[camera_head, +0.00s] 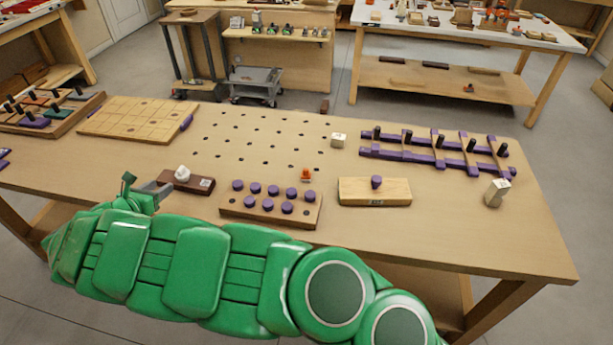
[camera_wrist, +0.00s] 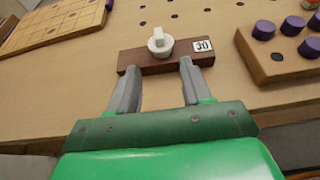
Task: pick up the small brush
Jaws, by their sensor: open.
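I cannot make out a thing that is clearly a small brush. The thing nearest my gripper (camera_head: 150,190) is a dark brown wooden block (camera_head: 205,184) with a white knob-like piece (camera_head: 182,173) on top and a label on its right end. In the wrist view the label on the block (camera_wrist: 135,60) reads 30, and the white piece (camera_wrist: 160,43) stands near the block's middle. My gripper (camera_wrist: 158,70) is open, its two grey fingers pointing at the block's near side. Nothing is held between them. Whether the fingertips touch the block is unclear.
A board with several purple knobs (camera_head: 268,220) sits just right of the block. A light board with one purple peg (camera_head: 395,199) and a purple rack (camera_head: 435,160) are farther right. A gridded wooden board (camera_head: 137,120) is at the back left. The pegboard holes area (camera_head: 262,150) is mostly clear.

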